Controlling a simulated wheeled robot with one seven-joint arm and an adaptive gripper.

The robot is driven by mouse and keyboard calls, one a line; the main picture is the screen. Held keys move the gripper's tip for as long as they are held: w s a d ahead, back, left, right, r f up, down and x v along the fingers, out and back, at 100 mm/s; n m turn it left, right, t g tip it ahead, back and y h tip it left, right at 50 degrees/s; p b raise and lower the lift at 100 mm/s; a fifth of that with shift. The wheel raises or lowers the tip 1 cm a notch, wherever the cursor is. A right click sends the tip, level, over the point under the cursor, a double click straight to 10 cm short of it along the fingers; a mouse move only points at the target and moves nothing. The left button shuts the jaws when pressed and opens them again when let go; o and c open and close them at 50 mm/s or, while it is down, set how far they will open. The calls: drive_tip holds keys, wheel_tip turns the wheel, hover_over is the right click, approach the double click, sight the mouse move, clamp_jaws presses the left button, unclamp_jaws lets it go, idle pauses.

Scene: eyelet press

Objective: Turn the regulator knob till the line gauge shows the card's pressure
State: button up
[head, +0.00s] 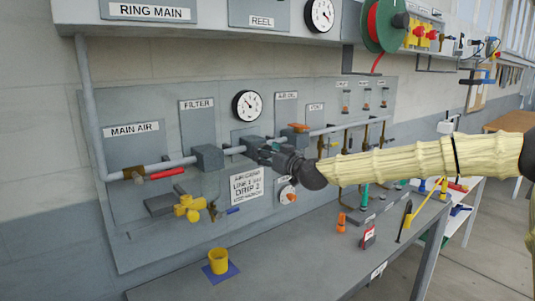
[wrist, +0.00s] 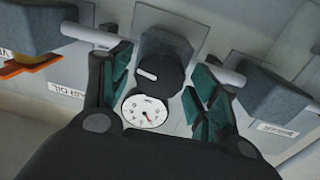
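The regulator knob (wrist: 164,74) is dark and round with a white mark, on a grey block in the wrist view. My gripper (wrist: 164,60) is open, its teal-padded fingers on either side of the knob. A narrow gap seems to show at each side, so I see no grip. In the head view my gripper (head: 270,153) is at the pipe and hides the knob. The line gauge (wrist: 146,110) is a white dial with a reddish needle; it also shows in the head view (head: 247,106). Its reading is too small to tell. The white card (head: 246,186) hangs below; its lettering is only partly readable.
The filter block (head: 208,157) and pipe run left of my gripper. A yellow valve (head: 190,207) and red lever (head: 167,173) are lower left. An orange lever (head: 299,128) is close right. A yellow cup (head: 218,261) stands on the bench.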

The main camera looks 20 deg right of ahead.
drive_tip(key=c, duration=0.7)
drive_tip(key=shift+o, duration=0.2)
drive_tip(key=shift+m+b, duration=0.3)
drive_tip(key=shift+b, duration=0.2)
drive_tip(key=shift+d+f+m+g+y+b, duration=0.1)
drive_tip(key=shift+m+g+y+b, duration=0.25)
drive_tip(key=shift+m+b, duration=5.5)
drive_tip(key=shift+d+m+g+y+b, duration=0.15)
drive_tip(key=shift+m+y+b, duration=0.3)
drive_tip(key=shift+m+b, duration=5.35)
drive_tip(key=m+p, duration=0.4)
drive_tip(key=m, duration=0.1)
